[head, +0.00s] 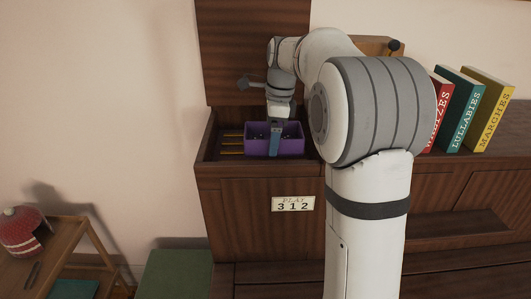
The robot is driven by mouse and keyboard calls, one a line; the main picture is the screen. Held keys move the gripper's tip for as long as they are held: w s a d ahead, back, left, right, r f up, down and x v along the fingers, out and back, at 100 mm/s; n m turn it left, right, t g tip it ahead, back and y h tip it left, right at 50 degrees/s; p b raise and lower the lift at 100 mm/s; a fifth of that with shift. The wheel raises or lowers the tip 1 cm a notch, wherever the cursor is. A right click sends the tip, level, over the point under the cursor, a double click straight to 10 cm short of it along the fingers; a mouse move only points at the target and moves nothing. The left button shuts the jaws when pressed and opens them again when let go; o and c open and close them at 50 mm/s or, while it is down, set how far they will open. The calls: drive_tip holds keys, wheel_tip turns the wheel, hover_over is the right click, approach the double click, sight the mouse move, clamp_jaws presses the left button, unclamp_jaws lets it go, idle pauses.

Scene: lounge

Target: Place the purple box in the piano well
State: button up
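The purple box (256,148) is an open-topped box in the recessed well (212,150) at the top left of the brown wooden piano. Small dark items seem to lie inside it. The box looks level, but its underside is hidden, so I cannot tell whether it rests on the well floor. My gripper (275,137) points down at the box from above. A blue-grey finger shows against the box's front wall; the other finger is not clear, so I cannot tell whether the gripper holds the box.
A raised wooden lid (250,50) stands behind the well. Several thin yellow rods (231,143) lie left of the box. Books (488,112) stand at right. A wooden cart (62,250) holds a red knitted thing (22,230).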

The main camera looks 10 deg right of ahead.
drive_tip(key=shift+a+f, duration=0.1)
drive_tip(key=shift+f, duration=2.9)
drive_tip(key=shift+f, duration=0.15)
drive_tip(key=o, duration=0.9)
drive_tip(key=r, duration=0.3)
drive_tip(key=d+r, duration=0.1)
drive_tip(key=r, duration=0.7)
drive_tip(key=shift+s+d+r, duration=0.15)
drive_tip(key=shift+d+r, duration=0.05)
drive_tip(key=shift+s+r, duration=0.15)
drive_tip(key=shift+r, duration=0.25)
drive_tip(key=s+a+f+n+t, duration=0.1)
drive_tip(key=s+f+n, duration=0.3)
drive_tip(key=s, duration=0.5)
drive_tip(key=s+a+f+n+t+h, duration=0.1)
drive_tip(key=s+f+n, duration=0.3)
drive_tip(key=s+n, duration=0.5)
drive_tip(key=s+a+f+n+t, duration=0.1)
drive_tip(key=s+f+n, duration=0.4)
drive_tip(key=s+n, duration=0.2)
drive_tip(key=shift+s+a, duration=0.2)
drive_tip(key=shift+s, duration=0.95)
